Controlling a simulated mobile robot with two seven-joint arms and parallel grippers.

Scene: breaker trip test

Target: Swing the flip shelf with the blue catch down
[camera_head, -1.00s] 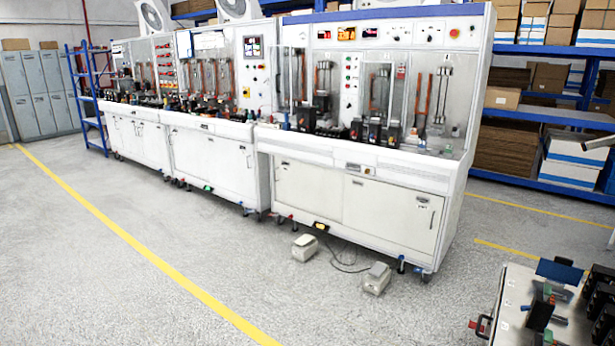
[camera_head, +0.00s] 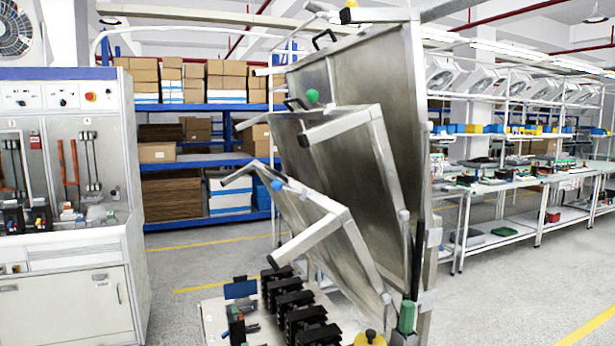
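Three grey metal flip shelves stand folded up, tilted one behind another, on a frame at the centre. The lowest and nearest flip shelf (camera_head: 325,225) has a blue catch (camera_head: 277,186) near its upper left corner. Metal arms run along the shelf sides to an upright post (camera_head: 430,265) on the right. Neither of my grippers shows.
Below the shelves, a light top (camera_head: 215,318) carries several black breakers (camera_head: 290,303) and a blue plate (camera_head: 240,289). A white test bench (camera_head: 70,305) stands at left. Blue racks with boxes (camera_head: 235,75) are behind. White workbenches (camera_head: 505,185) line the right. Floor at right is open.

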